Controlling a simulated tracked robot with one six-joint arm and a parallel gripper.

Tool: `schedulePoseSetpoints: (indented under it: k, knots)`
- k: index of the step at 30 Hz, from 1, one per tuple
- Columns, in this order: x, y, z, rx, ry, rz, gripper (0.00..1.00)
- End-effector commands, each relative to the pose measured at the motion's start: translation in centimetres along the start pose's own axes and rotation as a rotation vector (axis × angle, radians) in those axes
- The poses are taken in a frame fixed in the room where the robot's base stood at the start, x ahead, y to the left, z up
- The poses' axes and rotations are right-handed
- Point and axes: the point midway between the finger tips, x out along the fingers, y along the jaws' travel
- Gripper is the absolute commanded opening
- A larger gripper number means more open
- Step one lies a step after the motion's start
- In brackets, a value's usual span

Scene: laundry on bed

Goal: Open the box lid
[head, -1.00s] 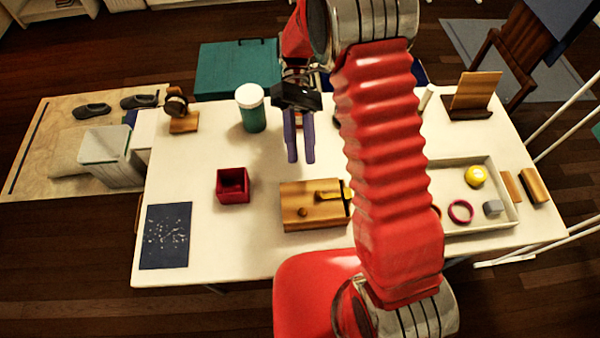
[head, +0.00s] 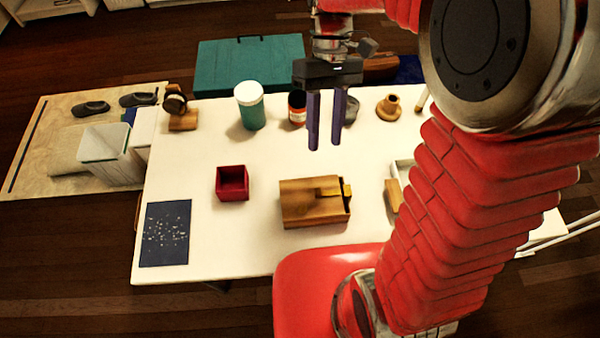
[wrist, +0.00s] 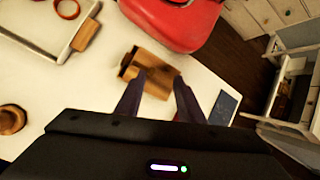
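The wooden box (head: 304,210) sits on the white table in the front middle, with a small yellow piece (head: 347,191) at its right end. Its top looks covered, and I cannot see inside. My gripper (head: 325,148) is open and empty, with its two dark purple fingers pointing down. In the head view, its fingertips appear above and behind the box, apart from it. In the wrist view, the box (wrist: 155,83) shows beyond and between the fingertips (wrist: 157,76).
A red open box (head: 232,184) stands left of the wooden box. A teal jar (head: 251,108), an orange-brown jar (head: 297,108) and a wooden round piece (head: 388,107) stand along the back. A dark blue mat (head: 165,235) lies front left. My arm hides much of the table's right side.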

Motion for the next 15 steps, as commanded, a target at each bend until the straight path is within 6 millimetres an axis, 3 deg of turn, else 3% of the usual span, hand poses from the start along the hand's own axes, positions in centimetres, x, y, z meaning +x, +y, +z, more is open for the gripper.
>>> schedulePoseSetpoints:
  k: [15]
  knots:
    - [-2.0, 0.7, 3.9, 0.135, 0.319, 0.124, 0.35]
